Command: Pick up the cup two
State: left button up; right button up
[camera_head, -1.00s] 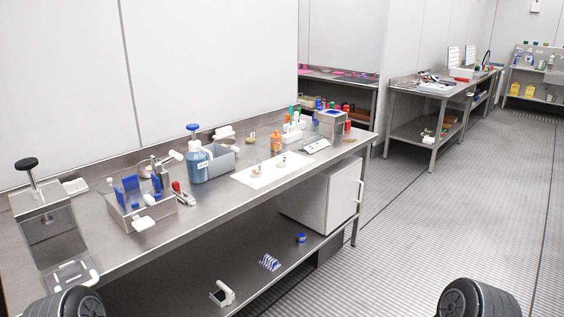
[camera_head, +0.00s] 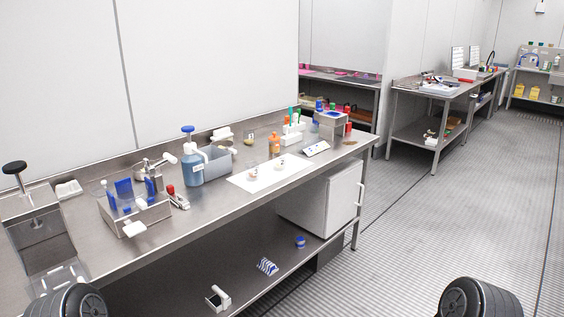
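Two small pale cups stand on a white sheet (camera_head: 264,181) on the steel bench. One cup (camera_head: 252,175) is nearer the left front of the sheet, and the other cup (camera_head: 281,163) is farther right. Each seems to bear a dark mark, too small to read, so I cannot tell which is cup two. Neither gripper is in view; only dark rounded parts, apparently of my arms, show at the bottom left and bottom right, well away from the cups.
A blue pump bottle (camera_head: 191,164) and grey bin (camera_head: 216,163) stand left of the sheet. An orange bottle (camera_head: 274,145) stands behind it, and a white scale-like device (camera_head: 317,148) lies to the right. A white cabinet (camera_head: 325,198) sits under the bench. The floor at right is clear.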

aim_at(278, 159)
jog(key=i+l, duration=0.45)
jog(key=i+l+u, duration=0.1)
jog(key=i+l, duration=0.75)
jog(key=l, duration=0.15)
jog(key=i+l, duration=0.4)
jog(key=l, duration=0.15)
jog(key=i+l+u, duration=0.1)
jog(key=i+l, duration=0.75)
jog(key=l, duration=0.2)
